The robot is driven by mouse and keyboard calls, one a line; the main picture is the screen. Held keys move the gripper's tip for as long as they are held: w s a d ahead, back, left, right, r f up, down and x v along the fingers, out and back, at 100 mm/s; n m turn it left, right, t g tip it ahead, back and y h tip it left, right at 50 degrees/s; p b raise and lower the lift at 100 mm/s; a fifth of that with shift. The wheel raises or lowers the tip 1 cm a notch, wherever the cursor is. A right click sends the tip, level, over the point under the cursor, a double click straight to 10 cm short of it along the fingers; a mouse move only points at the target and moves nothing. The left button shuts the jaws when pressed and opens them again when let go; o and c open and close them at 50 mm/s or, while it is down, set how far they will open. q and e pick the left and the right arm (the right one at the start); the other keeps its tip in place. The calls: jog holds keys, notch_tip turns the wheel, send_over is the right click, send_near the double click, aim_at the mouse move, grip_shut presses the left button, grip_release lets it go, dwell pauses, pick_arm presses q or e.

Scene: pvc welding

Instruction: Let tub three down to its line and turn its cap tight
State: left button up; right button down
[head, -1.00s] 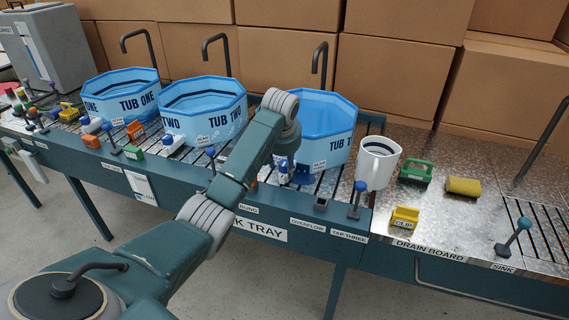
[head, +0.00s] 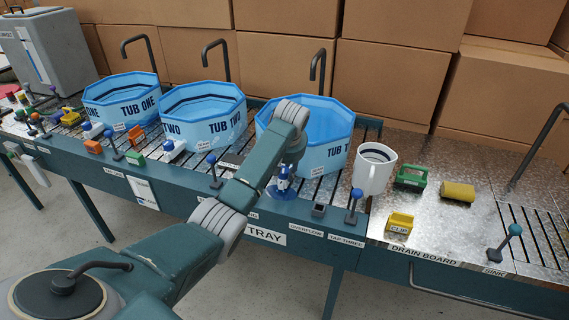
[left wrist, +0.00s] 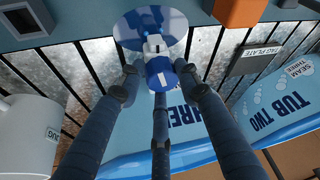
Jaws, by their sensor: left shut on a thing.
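Tub three (head: 322,159) is a light blue octagonal tub at the right end of the row. Its near left side is partly behind my left arm. I cannot make out a level line inside it. A white spout with a blue cap (left wrist: 158,75) sits at its front. My left gripper (head: 284,168) is at this spout, and its fingers (left wrist: 160,82) are shut on the blue cap in the left wrist view. A round blue patch like water (left wrist: 150,28) lies on the tray by the spout. My right gripper is not in view.
Tub two (head: 205,118) and tub one (head: 125,100) stand to the left. A blue-knobbed lever (head: 354,206) rises by the front edge. A yellow clip (head: 399,222) lies on the drain board (head: 455,225).

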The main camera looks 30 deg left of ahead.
pick_arm(q)
jog(key=n, duration=0.1)
jog(key=n+p, duration=0.1)
jog(key=n+g, duration=0.1)
jog(key=shift+s+d+f+n+y, duration=0.1)
jog(key=shift+d+f+n+y, duration=0.05)
jog(key=shift+f+n+y, duration=0.2)
jog(key=shift+n+g+y+b, duration=0.25)
jog(key=shift+n+g+b, duration=0.35)
jog(key=shift+n, duration=0.75)
jog(key=o, duration=1.1)
jog(key=shift+r, duration=0.15)
jog(key=shift+r, duration=0.1)
jog(key=shift+d+r, duration=0.1)
jog(key=shift+r, duration=0.15)
jog(key=v, duration=1.1)
jog(key=shift+d+r, duration=0.1)
jog(key=shift+d, duration=0.1)
